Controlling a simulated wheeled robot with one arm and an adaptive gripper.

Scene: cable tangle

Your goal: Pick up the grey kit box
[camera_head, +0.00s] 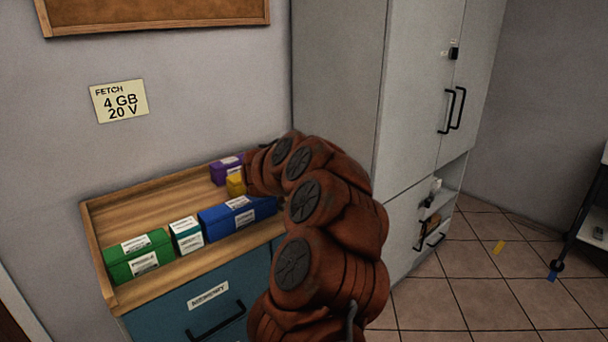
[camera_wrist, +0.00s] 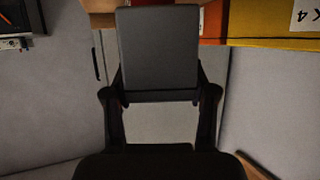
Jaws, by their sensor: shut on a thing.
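The grey kit box (camera_wrist: 157,45) shows in the wrist view as a plain dark grey block at the top middle. My gripper (camera_wrist: 158,82) has one finger on each side of it and is shut on it. Wooden and orange surfaces show just behind the box; I cannot tell whether it touches what lies beneath it. In the head view my reddish-brown arm hides both the gripper and the grey box.
A wooden tray top (camera_head: 92,222) on a teal drawer cabinet (camera_head: 180,317) holds green (camera_head: 136,257), teal (camera_head: 186,235), blue (camera_head: 237,216), purple (camera_head: 222,171) and yellow (camera_head: 236,184) boxes. A tall grey cabinet (camera_head: 337,80) stands to the right. Tiled floor (camera_head: 470,300) lies open beyond it.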

